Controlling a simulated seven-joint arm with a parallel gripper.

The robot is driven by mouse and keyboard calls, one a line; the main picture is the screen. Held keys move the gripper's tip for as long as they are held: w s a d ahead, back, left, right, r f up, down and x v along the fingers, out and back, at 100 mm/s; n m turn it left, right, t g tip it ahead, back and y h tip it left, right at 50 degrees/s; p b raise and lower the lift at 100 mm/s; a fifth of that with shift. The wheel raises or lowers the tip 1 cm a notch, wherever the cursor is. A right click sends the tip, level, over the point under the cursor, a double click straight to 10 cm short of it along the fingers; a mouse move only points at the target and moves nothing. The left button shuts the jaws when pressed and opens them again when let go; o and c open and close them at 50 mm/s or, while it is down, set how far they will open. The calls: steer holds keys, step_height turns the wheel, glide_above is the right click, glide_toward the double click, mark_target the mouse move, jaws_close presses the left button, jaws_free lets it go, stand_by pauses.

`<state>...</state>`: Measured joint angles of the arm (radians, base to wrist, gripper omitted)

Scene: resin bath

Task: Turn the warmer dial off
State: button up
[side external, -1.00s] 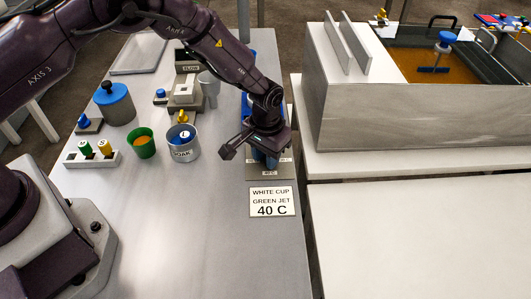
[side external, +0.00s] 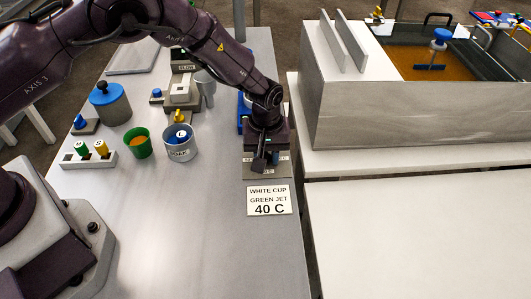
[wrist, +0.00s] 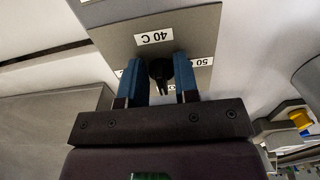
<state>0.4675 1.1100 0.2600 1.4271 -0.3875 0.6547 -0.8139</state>
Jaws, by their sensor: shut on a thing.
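The black warmer dial (wrist: 160,70) sits on a grey plate (wrist: 200,25) in the wrist view. A 40 C label (wrist: 154,38) is above it, and a partly covered 50 C label (wrist: 200,62) is to its right. My gripper (wrist: 164,68) has its two blue fingers on either side of the dial and is shut on it. I cannot tell which label the dial points to. In the side view my gripper (side external: 262,160) is low over the plate (side external: 252,173) and hides the dial.
A sign (side external: 269,200) reading white cup, green jet, 40 C lies in front of the plate. A SOAK cup (side external: 180,153), a green cup (side external: 137,146) and a blue-lidded pot (side external: 112,105) stand to the left. The front of the table is clear.

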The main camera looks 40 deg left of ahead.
mark_target(266, 154)
stand_by(0.5)
steer(key=o, duration=0.6)
steer(key=shift+c, duration=0.2)
step_height(266, 154, up, 13)
